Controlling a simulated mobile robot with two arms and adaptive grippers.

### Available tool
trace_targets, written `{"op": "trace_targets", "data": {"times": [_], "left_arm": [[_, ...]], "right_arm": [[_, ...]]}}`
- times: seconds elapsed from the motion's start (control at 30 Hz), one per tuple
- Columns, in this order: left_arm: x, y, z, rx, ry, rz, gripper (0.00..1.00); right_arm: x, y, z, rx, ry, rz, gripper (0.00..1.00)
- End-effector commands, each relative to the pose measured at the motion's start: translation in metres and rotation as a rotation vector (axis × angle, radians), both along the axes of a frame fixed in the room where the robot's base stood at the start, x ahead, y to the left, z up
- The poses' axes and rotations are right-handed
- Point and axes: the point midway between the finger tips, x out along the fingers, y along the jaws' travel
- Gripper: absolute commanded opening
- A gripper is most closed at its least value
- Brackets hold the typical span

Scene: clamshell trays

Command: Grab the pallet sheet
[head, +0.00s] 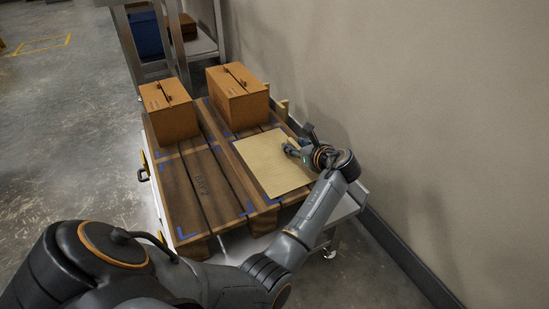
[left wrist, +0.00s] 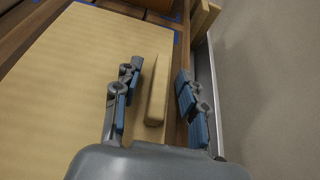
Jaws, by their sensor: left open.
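The pallet sheet (head: 268,165) is a flat tan sheet lying on the right part of the wooden pallet (head: 185,205). In the left wrist view the sheet (left wrist: 60,85) fills the left side. A raised tan bar (left wrist: 157,92) stands along its right edge. My left gripper (head: 291,149) is at the sheet's right edge in the head view. In the left wrist view the gripper (left wrist: 160,75) is open, with one finger on each side of the bar. I cannot tell whether the fingers touch it. My right gripper is not in view.
Two brown boxes (head: 170,110) (head: 238,96) stand on the far part of the pallet. Blue corner marks show on the boards. A wall (head: 420,120) runs close along the right side. A metal rack (head: 165,45) stands behind. Open floor (head: 60,140) lies at left.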

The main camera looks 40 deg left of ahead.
Motion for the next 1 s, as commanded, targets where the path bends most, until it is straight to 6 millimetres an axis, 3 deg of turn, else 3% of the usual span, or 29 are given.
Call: {"op": "trace_targets", "data": {"times": [0.2,0.4,0.77,0.93,1.0], "left_arm": [[0.0,0.0,0.0,0.0,0.0,0.0,0.41],[0.0,0.0,0.0,0.0,0.001,0.0,0.01],[0.0,0.0,0.001,0.0,0.001,0.001,0.0],[0.0,0.0,0.012,0.001,0.0,0.001,0.0],[0.0,0.0,0.021,0.002,0.0,0.001,0.0]], "right_arm": [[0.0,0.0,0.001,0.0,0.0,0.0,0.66],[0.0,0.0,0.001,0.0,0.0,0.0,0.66],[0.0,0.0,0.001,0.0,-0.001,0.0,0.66],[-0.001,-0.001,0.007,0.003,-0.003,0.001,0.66],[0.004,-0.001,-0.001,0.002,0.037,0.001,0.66]]}}
